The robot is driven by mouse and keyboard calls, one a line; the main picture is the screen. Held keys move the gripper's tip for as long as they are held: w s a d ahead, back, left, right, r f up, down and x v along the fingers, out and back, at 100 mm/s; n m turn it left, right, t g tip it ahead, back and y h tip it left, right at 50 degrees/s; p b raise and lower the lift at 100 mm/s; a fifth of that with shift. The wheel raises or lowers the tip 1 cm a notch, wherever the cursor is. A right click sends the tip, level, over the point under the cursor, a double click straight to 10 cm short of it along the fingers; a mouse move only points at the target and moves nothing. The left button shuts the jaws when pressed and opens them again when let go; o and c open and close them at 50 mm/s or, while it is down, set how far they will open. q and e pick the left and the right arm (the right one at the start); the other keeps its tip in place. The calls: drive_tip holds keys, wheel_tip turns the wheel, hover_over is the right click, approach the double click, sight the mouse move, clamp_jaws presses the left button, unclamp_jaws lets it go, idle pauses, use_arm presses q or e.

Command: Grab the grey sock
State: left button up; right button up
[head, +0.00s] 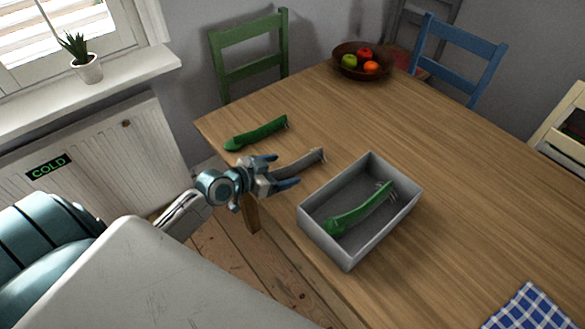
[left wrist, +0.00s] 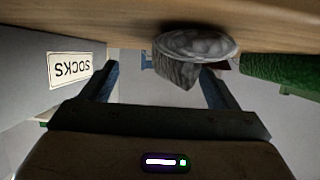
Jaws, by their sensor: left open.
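The grey sock (head: 304,161) lies near the table's left edge, between a green sock and the grey box. My left gripper (head: 286,170) is open at its near end, with its fingers pointing along it. In the left wrist view, the sock's rounded grey end (left wrist: 192,48) shows ahead, between the finger directions and closer to the right finger. The left gripper's fingers (left wrist: 160,75) also show there, apart and empty. I cannot tell whether they touch the sock. The sock's near part is partly hidden by the gripper in the head view. My right gripper is not in view.
A grey box (head: 325,256) holding a green sock (head: 362,209) stands close beside the gripper. Its SOCKS label (left wrist: 76,69) shows in the left wrist view. Another green sock (head: 258,134) lies beyond. A fruit bowl (head: 345,66) and checked cloth (head: 530,312) are farther off.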

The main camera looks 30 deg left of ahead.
sight(293, 168)
use_arm(q)
drive_tip(key=x, duration=0.4)
drive_tip(key=shift+w+d+f+p, duration=0.1)
drive_tip(key=shift+f+p, duration=0.2)
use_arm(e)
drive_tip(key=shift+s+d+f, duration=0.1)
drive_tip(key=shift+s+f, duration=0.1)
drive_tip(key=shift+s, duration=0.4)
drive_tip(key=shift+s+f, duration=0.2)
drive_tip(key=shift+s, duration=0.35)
use_arm(q)
drive_tip(key=c, duration=1)
